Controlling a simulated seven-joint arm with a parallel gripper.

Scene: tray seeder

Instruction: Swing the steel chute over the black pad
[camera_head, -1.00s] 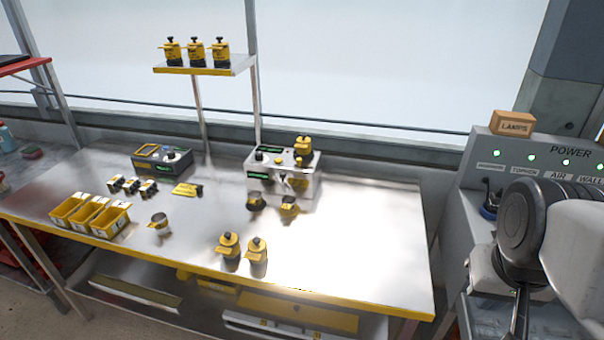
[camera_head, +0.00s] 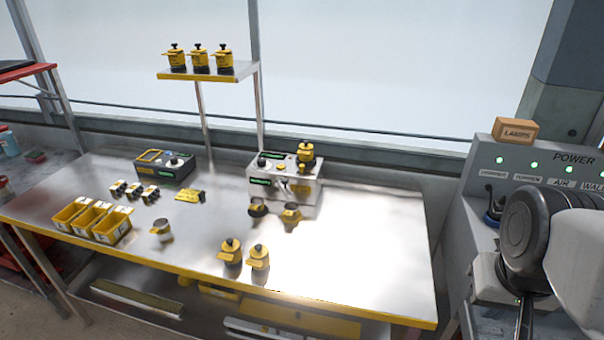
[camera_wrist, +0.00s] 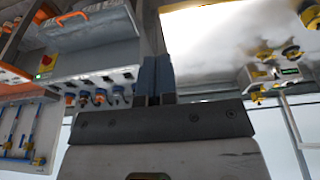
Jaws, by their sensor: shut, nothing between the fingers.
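The steel seeder box (camera_head: 285,181) with a green display stands at the back of the bench, a yellow hopper (camera_head: 306,157) on its right top. A small steel piece, perhaps the chute (camera_head: 282,185), shows at its front; its direction is too small to tell. Two dark round pieces with yellow parts, the left (camera_head: 257,208) and the right (camera_head: 291,215), sit in front; I cannot tell whether either is the black pad. The box also shows upside down in the wrist view (camera_wrist: 262,74). My gripper (camera_wrist: 156,60) is shut and empty, away from the seeder.
Two yellow canisters (camera_head: 245,255) stand near the bench's front edge. Yellow bins (camera_head: 92,220) and a steel cup (camera_head: 161,229) are at left. A raised shelf (camera_head: 208,72) holds more canisters. The grey power panel (camera_head: 545,165) stands right. The bench's right side (camera_head: 375,250) is clear.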

